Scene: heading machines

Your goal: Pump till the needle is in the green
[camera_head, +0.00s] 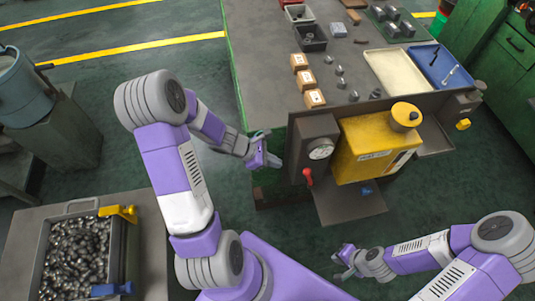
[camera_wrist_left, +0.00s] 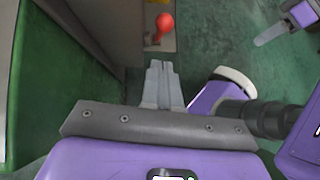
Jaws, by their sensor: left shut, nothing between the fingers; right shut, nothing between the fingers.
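A grey pump unit with a yellow tank (camera_head: 350,165) stands at the bench's front edge. A round white-faced gauge (camera_head: 320,149) sits on its grey panel; its needle and green zone are too small to read. A lever with a red grip (camera_head: 308,177) hangs below the gauge. The red grip (camera_wrist_left: 164,25) also shows in the left wrist view, just beyond the fingertips. My left gripper (camera_head: 277,163) is shut and empty, left of the panel and apart from the lever. My right gripper (camera_head: 338,266) is shut and empty, low in front of the unit.
The grey bench (camera_head: 270,80) holds wooden blocks (camera_head: 307,80), small metal parts, a cream tray (camera_head: 398,75) and a blue tray (camera_head: 443,68). A bin of metal parts (camera_head: 75,250) stands at lower left. A bucket (camera_head: 25,92) stands at far left. Green floor is open between.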

